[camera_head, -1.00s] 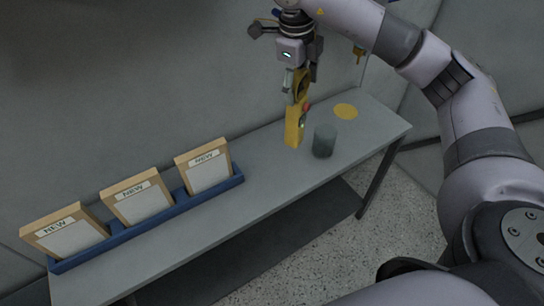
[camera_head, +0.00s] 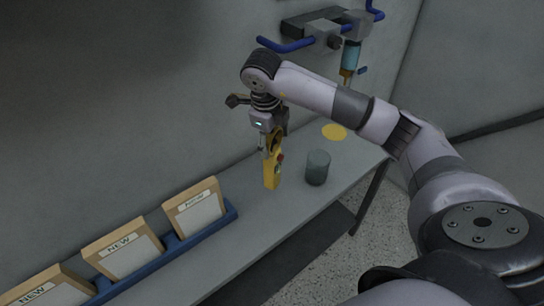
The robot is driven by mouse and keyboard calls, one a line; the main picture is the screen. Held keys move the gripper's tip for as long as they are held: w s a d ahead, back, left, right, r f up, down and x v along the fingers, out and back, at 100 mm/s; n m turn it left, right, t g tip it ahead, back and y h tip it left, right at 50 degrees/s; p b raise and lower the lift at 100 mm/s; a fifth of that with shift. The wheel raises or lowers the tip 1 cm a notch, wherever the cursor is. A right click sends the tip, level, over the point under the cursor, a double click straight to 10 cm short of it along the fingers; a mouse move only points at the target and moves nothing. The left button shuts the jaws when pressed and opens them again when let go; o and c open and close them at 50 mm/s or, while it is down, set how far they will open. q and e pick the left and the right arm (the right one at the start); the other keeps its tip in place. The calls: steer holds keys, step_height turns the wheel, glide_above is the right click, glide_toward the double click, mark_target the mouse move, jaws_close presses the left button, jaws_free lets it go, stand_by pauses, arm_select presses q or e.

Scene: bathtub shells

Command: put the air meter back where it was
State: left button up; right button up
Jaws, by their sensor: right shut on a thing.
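My left gripper is not in view.
The dark grey cylinder (camera_head: 317,168) stands close right of the device. Three framed filters marked NEW (camera_head: 195,208) stand in a blue rack (camera_head: 172,245) at the left. Blue pipes and a fitting (camera_head: 325,36) are on the wall above. The bench (camera_head: 267,221) is clear in front.

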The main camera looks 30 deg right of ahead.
mark_target(273, 159)
step_height(273, 159, down, 3)
steer(key=shift+s, duration=0.15)
step_height(273, 159, down, 3)
steer(key=shift+f+p, duration=0.2)
steer(key=shift+p, duration=0.6)
steer(key=shift+f, duration=0.5)
steer(key=o, duration=1.8)
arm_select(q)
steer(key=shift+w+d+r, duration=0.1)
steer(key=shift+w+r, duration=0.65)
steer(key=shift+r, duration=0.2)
arm_select(e)
steer(key=shift+o, duration=0.2)
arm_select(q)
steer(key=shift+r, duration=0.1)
